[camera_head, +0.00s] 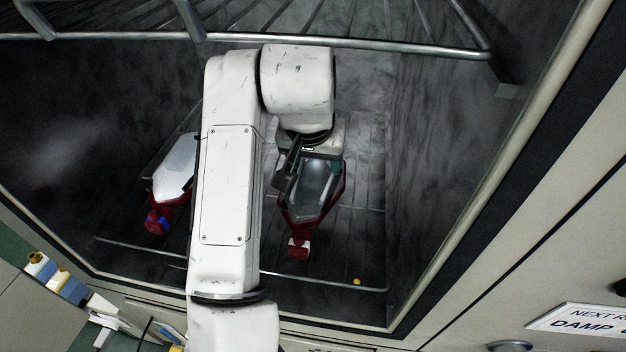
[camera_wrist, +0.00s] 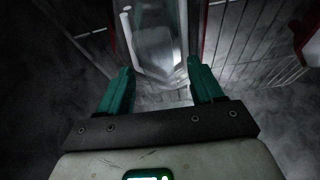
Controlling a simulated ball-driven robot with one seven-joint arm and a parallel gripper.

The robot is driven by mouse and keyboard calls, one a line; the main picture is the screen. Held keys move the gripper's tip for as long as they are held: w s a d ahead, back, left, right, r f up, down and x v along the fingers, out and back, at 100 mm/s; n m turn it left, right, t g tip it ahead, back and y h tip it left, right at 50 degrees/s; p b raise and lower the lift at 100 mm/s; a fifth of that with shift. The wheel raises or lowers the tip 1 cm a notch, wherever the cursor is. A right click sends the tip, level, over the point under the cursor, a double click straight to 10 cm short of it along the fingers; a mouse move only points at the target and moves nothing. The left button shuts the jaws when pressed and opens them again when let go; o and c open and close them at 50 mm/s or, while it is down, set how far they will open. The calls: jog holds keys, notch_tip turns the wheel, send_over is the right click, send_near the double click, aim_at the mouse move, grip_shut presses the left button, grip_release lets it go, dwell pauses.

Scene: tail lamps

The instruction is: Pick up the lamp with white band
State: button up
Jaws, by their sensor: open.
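The lamp with white band (camera_head: 314,190) lies on the slatted rack, with a clear lens, a red rim and a red tail. Its white band (camera_head: 299,242) shows near the tail. My gripper (camera_head: 311,168) is open over the lamp's upper end, one finger towards each side. In the wrist view, my gripper's teal fingers (camera_wrist: 161,84) are apart, and the lens (camera_wrist: 150,35) lies ahead, between their lines. I cannot tell whether the fingers touch it. The lamp's tail is out of the wrist view.
A second lamp (camera_head: 176,168) with a blue band lies left, partly behind my arm. A metal rail (camera_head: 350,44) crosses the top, and a thin bar (camera_head: 330,284) runs below the lamps. A small yellow piece (camera_head: 357,281) sits by the bar. Bare rack lies right of the lamp.

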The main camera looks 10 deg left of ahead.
grip_shut()
dwell(0.6)
